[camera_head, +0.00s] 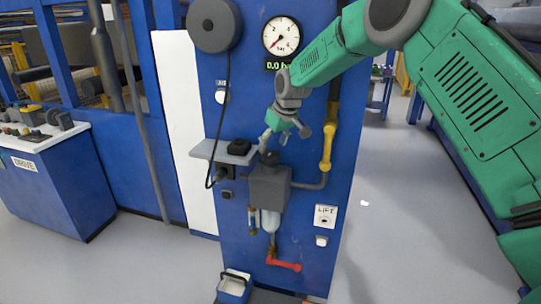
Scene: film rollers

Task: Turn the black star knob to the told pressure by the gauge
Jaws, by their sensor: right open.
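The round white gauge (282,36) sits high on the blue panel, with a red needle. The green digital readout (279,64) below it shows 0.0 and a unit partly covered by my arm. The black star knob (269,157) sits on top of the grey regulator body (269,187). My right gripper (284,138) comes down from the upper right. It is open, with its fingers just above the knob; I cannot tell whether they touch it. My left gripper is out of view.
A small grey shelf (205,150) with a black item (239,147) juts out left of the knob. A red lever (284,265) is below. The floor at the right is mostly clear.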

